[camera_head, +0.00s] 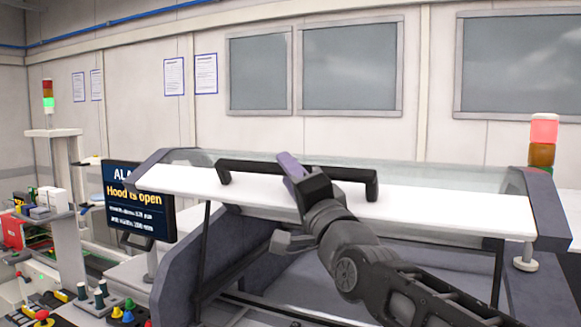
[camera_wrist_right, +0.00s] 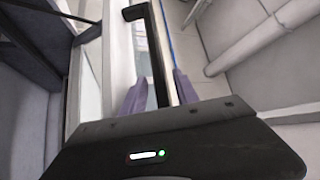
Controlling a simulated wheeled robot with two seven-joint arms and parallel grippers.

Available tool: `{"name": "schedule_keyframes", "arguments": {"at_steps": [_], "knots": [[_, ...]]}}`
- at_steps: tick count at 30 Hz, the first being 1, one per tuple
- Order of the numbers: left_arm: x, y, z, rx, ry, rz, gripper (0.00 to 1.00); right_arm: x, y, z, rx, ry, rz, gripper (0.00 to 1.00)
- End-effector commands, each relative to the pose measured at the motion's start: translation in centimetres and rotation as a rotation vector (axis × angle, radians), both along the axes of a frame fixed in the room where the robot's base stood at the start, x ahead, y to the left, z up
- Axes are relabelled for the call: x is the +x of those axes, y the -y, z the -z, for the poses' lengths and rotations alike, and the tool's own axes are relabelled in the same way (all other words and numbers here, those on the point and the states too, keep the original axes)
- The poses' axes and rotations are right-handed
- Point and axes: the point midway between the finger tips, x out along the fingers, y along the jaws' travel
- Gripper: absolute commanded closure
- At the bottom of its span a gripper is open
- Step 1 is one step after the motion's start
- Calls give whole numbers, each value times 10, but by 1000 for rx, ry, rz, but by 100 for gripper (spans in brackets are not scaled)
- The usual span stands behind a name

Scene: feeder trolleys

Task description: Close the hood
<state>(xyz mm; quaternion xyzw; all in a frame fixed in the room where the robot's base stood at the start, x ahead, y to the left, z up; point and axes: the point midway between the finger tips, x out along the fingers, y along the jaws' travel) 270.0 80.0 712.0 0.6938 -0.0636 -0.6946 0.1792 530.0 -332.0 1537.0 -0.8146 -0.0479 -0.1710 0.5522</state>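The hood (camera_head: 440,212) is a raised panel with a white front edge and a clear top, in the middle of the head view. A long black handle (camera_head: 240,168) runs along its white edge. My right gripper (camera_head: 290,170) reaches up to the middle of the handle. In the right wrist view, the handle (camera_wrist_right: 152,45) passes between the two purple fingers (camera_wrist_right: 160,90) of my right gripper. The fingers stand apart, with small gaps visible beside the bar. Whether either finger touches it is unclear. My left gripper is not in view.
A screen (camera_head: 140,205) left of the hood reads "Hood is open". A signal tower (camera_head: 543,145) at the right shows a lit red lamp. Buttons and small parts (camera_head: 125,312) crowd the lower left. Dark frame sides stand under the hood.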

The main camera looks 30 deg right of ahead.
Motion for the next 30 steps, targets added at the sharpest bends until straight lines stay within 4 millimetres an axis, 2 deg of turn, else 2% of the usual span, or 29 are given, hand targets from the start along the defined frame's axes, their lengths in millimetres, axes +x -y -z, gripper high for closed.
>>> {"name": "schedule_keyframes", "arguments": {"at_steps": [6,19,30], "knots": [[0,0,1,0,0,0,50,0,0,0,-1,0,0,64],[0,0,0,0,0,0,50,0,0,0,-1,0,0,99],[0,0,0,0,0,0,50,0,0,0,-1,0,0,100]]}}
